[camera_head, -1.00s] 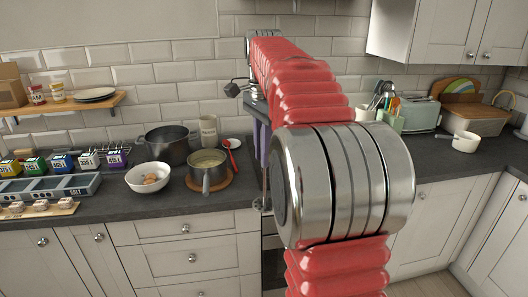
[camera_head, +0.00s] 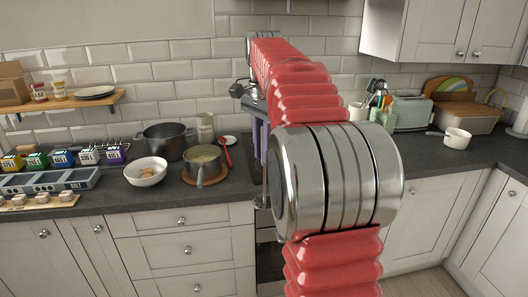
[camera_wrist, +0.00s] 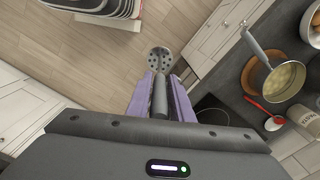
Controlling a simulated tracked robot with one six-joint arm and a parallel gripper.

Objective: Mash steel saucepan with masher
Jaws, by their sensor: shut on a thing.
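The steel saucepan (camera_head: 201,173) stands on a round wooden board on the left counter, with pale yellow contents inside. It also shows at the right of the wrist view (camera_wrist: 264,62), its handle toward the upper left. My gripper (camera_wrist: 160,84) has purple fingers shut on the handle of the masher (camera_wrist: 160,61), whose round, perforated grey head extends beyond the fingertips. In the head view my gripper (camera_head: 261,143) is right of the saucepan, partly hidden by my arm. The masher is apart from the saucepan and hard to make out there.
A dark pot (camera_head: 167,139) stands behind the saucepan, and a white bowl of eggs (camera_head: 146,172) stands left of it. A red spoon (camera_head: 227,152) lies at its right. Spice boxes (camera_head: 60,159) and a divided tray (camera_head: 50,181) are farther left. A cream crock (camera_head: 205,127) stands behind.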

